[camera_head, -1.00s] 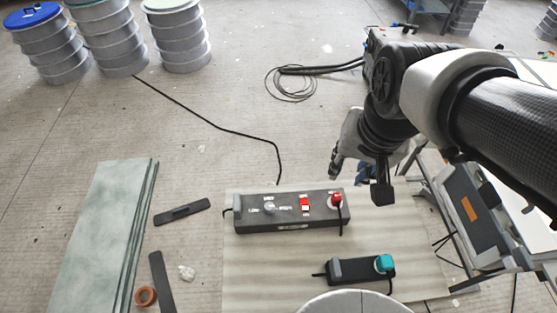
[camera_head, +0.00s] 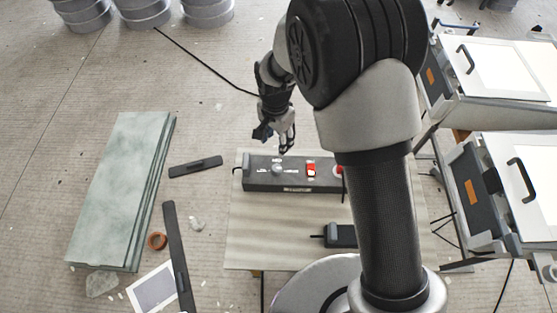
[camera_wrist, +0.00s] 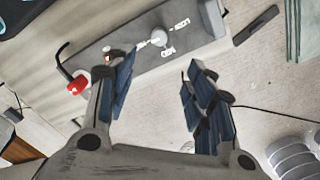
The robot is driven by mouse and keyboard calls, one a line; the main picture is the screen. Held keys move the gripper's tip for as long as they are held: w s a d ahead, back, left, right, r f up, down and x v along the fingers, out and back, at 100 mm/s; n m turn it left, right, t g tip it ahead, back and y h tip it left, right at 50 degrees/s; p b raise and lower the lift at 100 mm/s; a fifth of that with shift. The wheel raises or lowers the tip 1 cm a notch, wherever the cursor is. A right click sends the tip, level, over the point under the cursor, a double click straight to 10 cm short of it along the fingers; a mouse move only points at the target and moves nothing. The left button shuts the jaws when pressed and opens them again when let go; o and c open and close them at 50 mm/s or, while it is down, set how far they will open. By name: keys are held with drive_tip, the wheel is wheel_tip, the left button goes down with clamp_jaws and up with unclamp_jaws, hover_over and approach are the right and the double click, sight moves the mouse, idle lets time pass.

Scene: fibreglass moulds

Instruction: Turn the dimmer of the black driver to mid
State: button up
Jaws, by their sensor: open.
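The black driver (camera_head: 250,182) is a long dark box lying on a pale board. A round grey dimmer knob (camera_head: 278,169) sits on its top face, left of a red switch (camera_head: 311,169). White markings surround the knob; its pointing direction is too small to tell. My gripper (camera_head: 276,139) is open and empty above the far edge of the driver, near the knob and apart from it. In the wrist view, the knob (camera_wrist: 158,37) shows beyond and between the open fingers (camera_wrist: 159,72).
A red plug (camera_head: 340,169) stands at the driver's right end. A smaller dark box (camera_head: 340,236) lies nearer on the board (camera_head: 265,230), partly hidden by my arm. Greenish slabs (camera_head: 120,190) and dark flat bars (camera_head: 195,166) lie left. White-topped units stand right.

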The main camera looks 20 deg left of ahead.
sight(277, 168)
wheel_tip(277, 168, down, 16)
drive_tip(key=b, duration=0.3)
drive_tip(key=shift+f, duration=0.1)
drive_tip(key=shift+c, duration=0.4)
drive_tip(key=c, duration=1)
